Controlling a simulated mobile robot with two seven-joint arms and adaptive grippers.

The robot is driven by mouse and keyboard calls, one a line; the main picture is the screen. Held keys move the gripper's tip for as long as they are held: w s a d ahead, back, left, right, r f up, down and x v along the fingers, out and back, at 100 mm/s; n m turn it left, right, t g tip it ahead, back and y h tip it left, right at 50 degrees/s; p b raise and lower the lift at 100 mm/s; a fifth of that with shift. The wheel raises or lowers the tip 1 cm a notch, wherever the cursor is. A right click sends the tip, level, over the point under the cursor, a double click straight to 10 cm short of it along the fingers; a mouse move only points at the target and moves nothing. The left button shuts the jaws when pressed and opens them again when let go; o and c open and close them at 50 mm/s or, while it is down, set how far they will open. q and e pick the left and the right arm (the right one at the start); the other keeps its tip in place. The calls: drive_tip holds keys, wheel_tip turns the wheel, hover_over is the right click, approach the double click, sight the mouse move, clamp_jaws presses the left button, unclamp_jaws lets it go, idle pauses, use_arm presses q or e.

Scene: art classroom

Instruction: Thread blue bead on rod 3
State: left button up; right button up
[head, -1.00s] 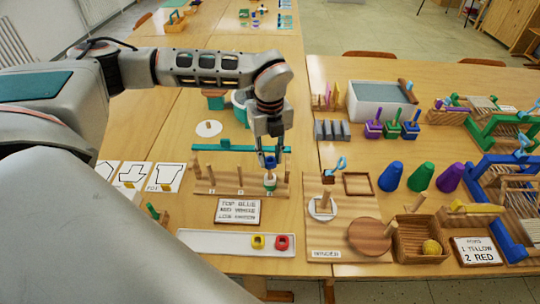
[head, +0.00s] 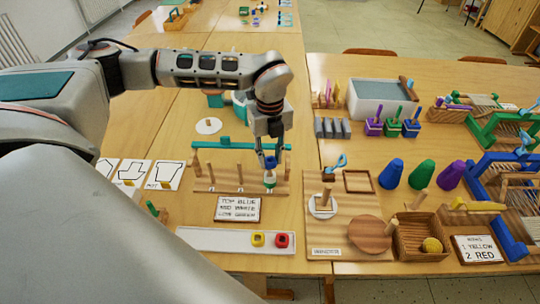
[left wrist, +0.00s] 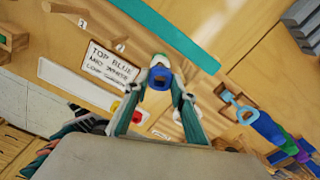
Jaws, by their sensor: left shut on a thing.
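My left gripper (head: 270,152) points down over the rod board (head: 225,188) and is shut on the blue bead (head: 270,162). In the left wrist view the blue bead (left wrist: 160,78) sits between the fingertips, its hole showing. A white bead (head: 270,175) and a green one (head: 270,184) are stacked just below it, at the right-hand rod. The blue bead is in line with this stack. I cannot tell whether the rod's tip is inside its hole. Another upright (head: 240,174) at the middle of the board is bare. My right gripper is not in view.
A card reading top blue, mid white, low green (head: 238,209) lies in front of the board. A white tray (head: 212,238) holds a yellow bead (head: 258,239) and a red bead (head: 281,240). A teal bar (head: 235,146) lies behind the board.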

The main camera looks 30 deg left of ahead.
use_arm(q)
drive_tip(key=shift+f, duration=0.5)
idle(0.7)
idle(0.3)
drive_tip(key=o, duration=0.8)
drive_tip(key=shift+r, duration=0.1)
wheel_tip(320, 180, up, 12)
drive_tip(key=shift+f, duration=0.1)
idle(0.6)
